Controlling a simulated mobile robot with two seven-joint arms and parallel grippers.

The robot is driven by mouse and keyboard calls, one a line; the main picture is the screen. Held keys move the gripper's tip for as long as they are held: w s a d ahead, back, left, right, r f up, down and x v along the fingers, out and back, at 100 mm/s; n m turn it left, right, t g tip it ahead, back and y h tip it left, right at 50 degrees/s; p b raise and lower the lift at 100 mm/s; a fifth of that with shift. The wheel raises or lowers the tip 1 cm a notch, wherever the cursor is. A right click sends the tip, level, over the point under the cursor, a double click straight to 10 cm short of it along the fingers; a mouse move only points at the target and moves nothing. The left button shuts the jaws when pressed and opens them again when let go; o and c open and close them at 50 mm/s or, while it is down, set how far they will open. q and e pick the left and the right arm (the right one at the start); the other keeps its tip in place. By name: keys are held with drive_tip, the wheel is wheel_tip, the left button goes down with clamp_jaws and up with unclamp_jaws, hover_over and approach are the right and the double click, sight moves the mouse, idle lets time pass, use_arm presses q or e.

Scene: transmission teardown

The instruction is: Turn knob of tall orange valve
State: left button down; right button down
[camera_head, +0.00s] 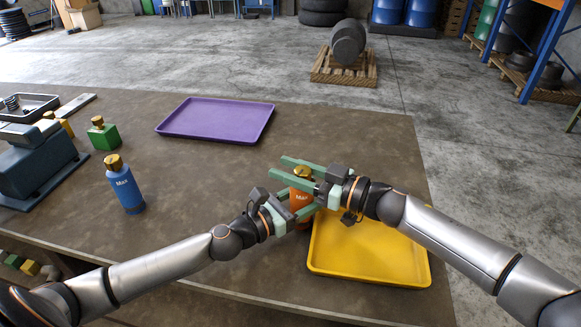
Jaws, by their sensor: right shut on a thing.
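The tall orange valve (298,199) stands upright on the table, left of the yellow tray's back corner. Its gold knob (303,170) is on top, between the green fingers of my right gripper (300,176), which is shut on it from the right. My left gripper (292,205) is lower, with its green fingers at the orange body, one on each side. Whether these fingers press on the body cannot be seen. The grippers hide much of the valve and its base.
A yellow tray (368,268) lies beneath my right arm. A purple tray (216,119) lies farther back. A blue bottle-shaped valve (127,194) and a green one (103,136) stand at left, near a blue-grey machine (38,166). The table between them is clear.

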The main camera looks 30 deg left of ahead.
drive_tip(key=shift+n+g, duration=1)
drive_tip(key=shift+g, duration=0.6)
drive_tip(key=shift+s+d+n+g+h, duration=0.2)
drive_tip(key=shift+n+g+h, duration=0.25)
drive_tip(key=shift+g, duration=0.35)
drive_tip(key=shift+f, duration=0.1)
drive_tip(key=shift+c, duration=2.2)
unclamp_jaws()
drive_tip(key=shift+s+a, duration=0.1)
drive_tip(key=shift+s, duration=0.05)
drive_tip(key=v, duration=1.2)
drive_tip(key=shift+f, duration=0.1)
